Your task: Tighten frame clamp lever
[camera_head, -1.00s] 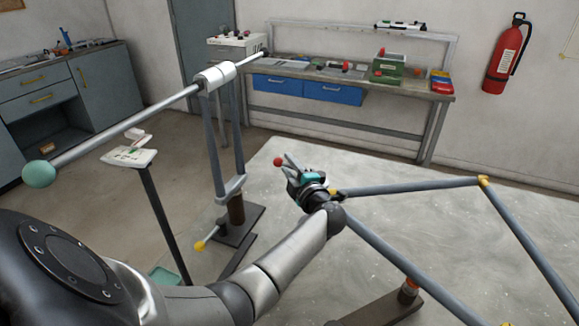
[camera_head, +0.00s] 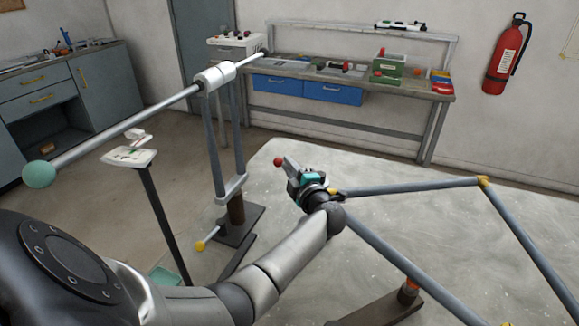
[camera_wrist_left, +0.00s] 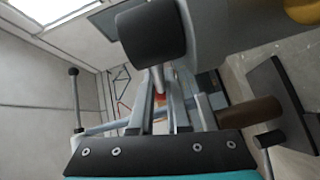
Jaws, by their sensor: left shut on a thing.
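The grey tube frame (camera_head: 410,188) with yellow corner joints extends right from my left gripper in the head view. My left gripper (camera_head: 291,166) is at the frame's left end, with its fingers shut. A small red knob (camera_head: 278,162) shows right at the fingertips, and it looks like the end of the clamp lever. The lever's shaft is mostly hidden by the fingers. In the left wrist view my gripper fingers (camera_wrist_left: 158,108) are close together, with a bit of red between them. The clamp body is hard to make out. My right gripper is not in view.
A dark foot (camera_head: 385,308) with an orange-topped post lies lower right.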

